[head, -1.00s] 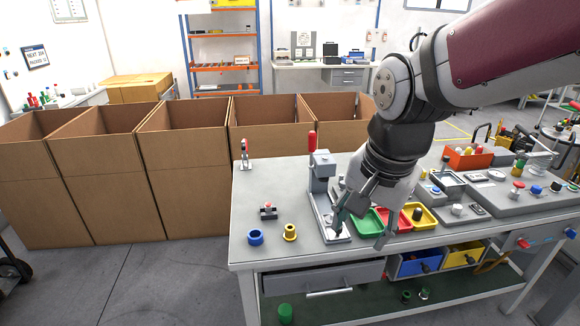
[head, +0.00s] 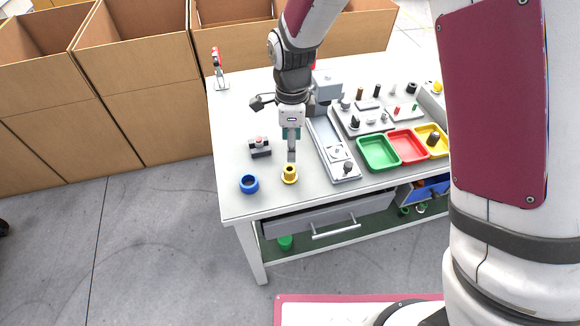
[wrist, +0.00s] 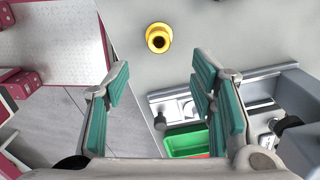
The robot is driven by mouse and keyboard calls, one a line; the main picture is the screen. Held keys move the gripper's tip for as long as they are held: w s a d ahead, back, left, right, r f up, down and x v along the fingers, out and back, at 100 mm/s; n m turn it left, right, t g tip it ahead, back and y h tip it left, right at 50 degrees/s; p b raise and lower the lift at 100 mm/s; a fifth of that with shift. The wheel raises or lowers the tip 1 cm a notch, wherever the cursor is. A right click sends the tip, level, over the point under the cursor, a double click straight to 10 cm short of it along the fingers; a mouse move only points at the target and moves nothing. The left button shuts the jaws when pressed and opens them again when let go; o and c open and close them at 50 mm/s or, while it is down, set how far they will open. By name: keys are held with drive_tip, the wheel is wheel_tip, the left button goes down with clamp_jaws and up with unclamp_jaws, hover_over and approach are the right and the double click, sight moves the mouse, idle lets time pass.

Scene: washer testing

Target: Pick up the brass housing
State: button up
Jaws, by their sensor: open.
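The brass housing (head: 290,174) is a yellow, flanged ring-like part with a dark bore. It stands upright on the bench near its front edge, right of a blue ring. In the wrist view the brass housing (wrist: 158,38) shows from above, beyond the fingertips and between them. My gripper (head: 291,150) points down just behind and above it in the head view. In the wrist view my gripper (wrist: 160,82) is open, its teal-padded fingers wide apart with nothing between them. The two do not appear to touch.
A grey fixture (head: 338,152) is close on the right, with green (head: 366,163), red and yellow trays beyond. Cardboard boxes (head: 130,80) stand behind. The bench front-left is clear.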

sight(290, 170)
drive_tip(key=f, duration=1)
drive_tip(key=shift+s+a+f, duration=0.1)
drive_tip(key=shift+a+f, duration=0.1)
drive_tip(key=shift+f, duration=0.2)
clamp_jaws()
